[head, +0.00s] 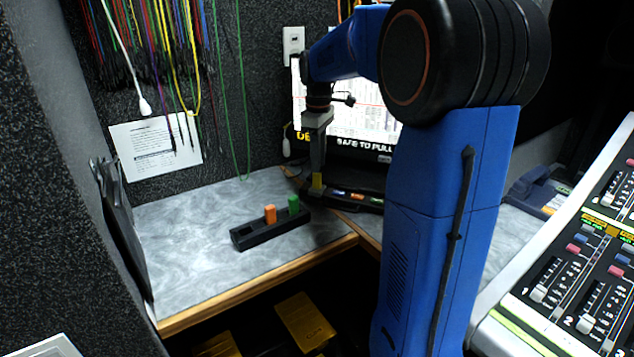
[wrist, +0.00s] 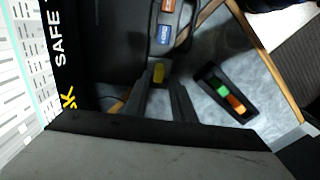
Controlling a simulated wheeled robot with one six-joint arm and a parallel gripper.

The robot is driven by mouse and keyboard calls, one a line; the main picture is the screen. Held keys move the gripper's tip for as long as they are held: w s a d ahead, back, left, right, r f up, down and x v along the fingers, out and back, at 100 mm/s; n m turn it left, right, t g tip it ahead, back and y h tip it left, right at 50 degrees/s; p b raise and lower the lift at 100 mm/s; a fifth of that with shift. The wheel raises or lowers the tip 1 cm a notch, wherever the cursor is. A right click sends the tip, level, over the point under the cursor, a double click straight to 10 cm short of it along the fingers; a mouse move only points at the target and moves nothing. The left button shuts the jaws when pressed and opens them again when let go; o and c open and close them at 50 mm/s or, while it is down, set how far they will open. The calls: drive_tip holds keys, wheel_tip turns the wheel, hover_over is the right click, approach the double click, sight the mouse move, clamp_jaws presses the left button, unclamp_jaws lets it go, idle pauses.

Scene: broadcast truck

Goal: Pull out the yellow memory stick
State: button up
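The yellow memory stick (head: 317,183) stands at the near left end of a dark card reader (head: 362,204) on the counter, below the screen. It also shows in the wrist view (wrist: 158,73), in line with a blue stick (wrist: 163,35) and an orange stick (wrist: 168,6) on the same reader. My gripper (head: 317,168) points down over the yellow stick. In the wrist view its two fingers (wrist: 160,82) lie close along both sides of the stick and look shut on it. The stick's lower end is hidden.
A separate black holder (head: 270,230) with an orange stick (head: 270,214) and a green stick (head: 293,204) lies on the grey counter (head: 190,240), with free room left of it. Cables hang on the back wall. A mixing desk (head: 575,280) stands at right.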

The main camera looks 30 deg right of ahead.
sight(317, 175)
drive_tip(key=shift+w+f, duration=0.15)
drive_tip(key=shift+f, duration=1.3)
drive_tip(key=shift+w+f, duration=0.1)
drive_tip(key=shift+f, duration=1.3)
clamp_jaws()
